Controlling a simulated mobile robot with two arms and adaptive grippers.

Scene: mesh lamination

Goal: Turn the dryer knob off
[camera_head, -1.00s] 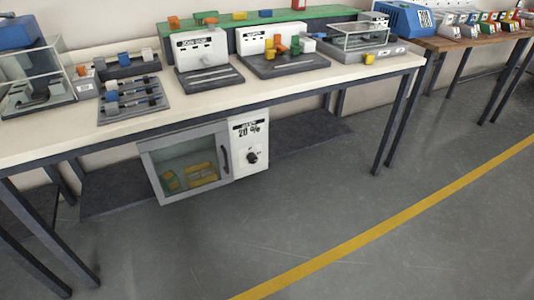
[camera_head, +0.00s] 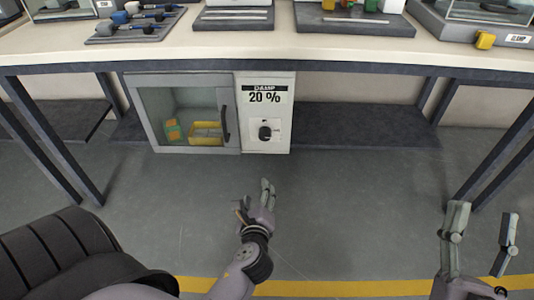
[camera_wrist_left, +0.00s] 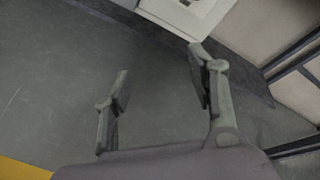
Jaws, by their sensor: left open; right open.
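The dryer (camera_head: 186,113) is a grey cabinet with a glass door and a white panel on its right, under the workbench. The panel's label reads "DAMP 20 %". The black dryer knob (camera_head: 265,132) sits on a white plate below that label. My left gripper (camera_head: 254,195) is below the panel, apart from it, and empty. In the left wrist view its fingers (camera_wrist_left: 157,80) are spread, with a corner of a white panel (camera_wrist_left: 205,8) at the top edge. My right gripper (camera_head: 484,228) is open and empty at the lower right, far from the knob.
The workbench (camera_head: 240,45) spans the view above the dryer, with trays and devices on top. Its dark legs (camera_head: 500,140) stand at both sides. A dark lower shelf (camera_head: 360,122) runs right of the dryer. The grey floor before the dryer is clear, crossed by a yellow line (camera_head: 380,288).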

